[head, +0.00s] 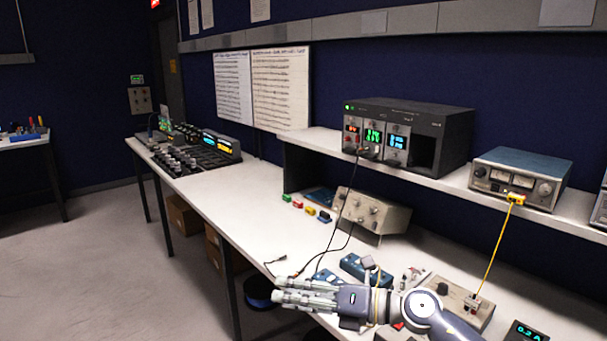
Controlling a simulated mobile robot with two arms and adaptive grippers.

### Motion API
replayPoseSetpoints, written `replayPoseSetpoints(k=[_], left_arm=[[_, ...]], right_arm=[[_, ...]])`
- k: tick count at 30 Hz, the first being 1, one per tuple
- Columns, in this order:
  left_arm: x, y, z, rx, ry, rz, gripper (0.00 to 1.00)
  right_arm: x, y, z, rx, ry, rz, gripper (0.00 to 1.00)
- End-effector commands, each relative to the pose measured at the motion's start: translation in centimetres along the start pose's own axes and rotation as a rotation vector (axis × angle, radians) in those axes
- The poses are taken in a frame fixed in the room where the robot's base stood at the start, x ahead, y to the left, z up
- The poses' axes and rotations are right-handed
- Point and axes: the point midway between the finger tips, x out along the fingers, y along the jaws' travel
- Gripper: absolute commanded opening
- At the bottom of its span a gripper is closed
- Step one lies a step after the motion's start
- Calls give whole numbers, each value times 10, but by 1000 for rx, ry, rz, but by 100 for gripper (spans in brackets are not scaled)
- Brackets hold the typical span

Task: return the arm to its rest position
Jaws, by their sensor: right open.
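My right gripper (278,291) reaches in from the lower right of the head view, pointing left over the front part of the white workbench (262,232). Its fingers are apart and I see nothing held between them. My arm's grey wrist and rounded joint cover part of the bench behind it. My left gripper does not show in this view.
A blue box (358,267) and a beige instrument (374,212) lie behind my gripper, with black cables near its fingers. A yellow cable (494,250) hangs from the shelf instrument (520,176) at right. The bench's left middle is clear.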

Motion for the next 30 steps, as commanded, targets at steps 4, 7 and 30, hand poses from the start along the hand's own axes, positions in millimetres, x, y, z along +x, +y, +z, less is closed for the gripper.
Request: replayPoseSetpoints(k=[4, 7, 30], left_arm=[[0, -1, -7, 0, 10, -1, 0], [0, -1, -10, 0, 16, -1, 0], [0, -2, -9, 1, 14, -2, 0]], right_arm=[[-2, 28, 15, 238, -277, 143, 44], [-18, 30, 29, 421, -467, 202, 44], [-241, -134, -209, 1988, -1639, -282, 44]])
